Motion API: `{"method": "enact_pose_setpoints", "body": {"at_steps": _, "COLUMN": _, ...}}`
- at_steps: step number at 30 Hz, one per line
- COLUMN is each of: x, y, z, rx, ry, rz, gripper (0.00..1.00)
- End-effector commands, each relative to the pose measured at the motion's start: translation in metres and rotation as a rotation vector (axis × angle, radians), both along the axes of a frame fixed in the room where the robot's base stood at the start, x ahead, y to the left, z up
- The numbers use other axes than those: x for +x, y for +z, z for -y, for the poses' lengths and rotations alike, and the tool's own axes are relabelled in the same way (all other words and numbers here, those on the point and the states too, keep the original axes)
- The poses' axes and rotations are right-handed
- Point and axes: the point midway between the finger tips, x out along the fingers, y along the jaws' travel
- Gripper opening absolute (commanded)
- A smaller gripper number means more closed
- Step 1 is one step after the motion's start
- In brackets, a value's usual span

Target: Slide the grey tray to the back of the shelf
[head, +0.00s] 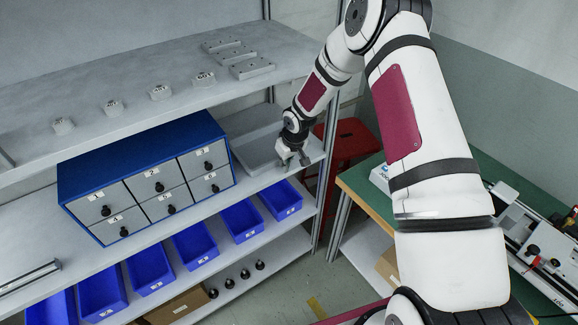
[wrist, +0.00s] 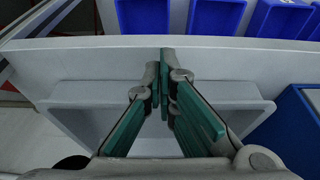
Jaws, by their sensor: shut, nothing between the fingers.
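The grey tray (head: 258,153) lies on the middle shelf (head: 45,210), at its right end, right of the blue drawer cabinet. In the wrist view the tray (wrist: 235,95) spans the middle, with the shelf's front strip (wrist: 60,57) beyond it. My gripper (head: 293,160) is at the tray's front right part in the head view. In the wrist view my gripper (wrist: 164,58) is shut and empty, its fingertips overlapping the tray's front rim. I cannot tell whether they touch the tray. My arm hides part of the tray's right side.
The blue drawer cabinet (head: 130,152) stands left of the tray. Several blue bins (head: 195,245) sit below the shelf's front edge. A shelf post (head: 328,190) and a red stool (head: 350,140) are to the right. Small grey blocks (head: 160,92) lie on the upper shelf.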

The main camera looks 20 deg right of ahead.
Motion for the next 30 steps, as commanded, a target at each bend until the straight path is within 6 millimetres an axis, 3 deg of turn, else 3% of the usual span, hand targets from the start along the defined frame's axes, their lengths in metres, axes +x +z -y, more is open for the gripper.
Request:
{"method": "enact_pose_setpoints", "body": {"at_steps": 11, "x": 0.002, "y": 0.0, "z": -0.001, "rx": 0.0, "ry": 0.0, "rz": 0.0, "gripper": 0.0}}
{"method": "enact_pose_setpoints", "body": {"at_steps": 21, "x": 0.031, "y": -0.002, "z": -0.009, "rx": 0.001, "ry": 0.0, "rz": 0.002, "gripper": 0.0}}
{"method": "enact_pose_setpoints", "body": {"at_steps": 30, "x": 0.032, "y": 0.001, "z": -0.011, "rx": 0.0, "ry": 0.0, "rz": 0.001, "gripper": 0.0}}
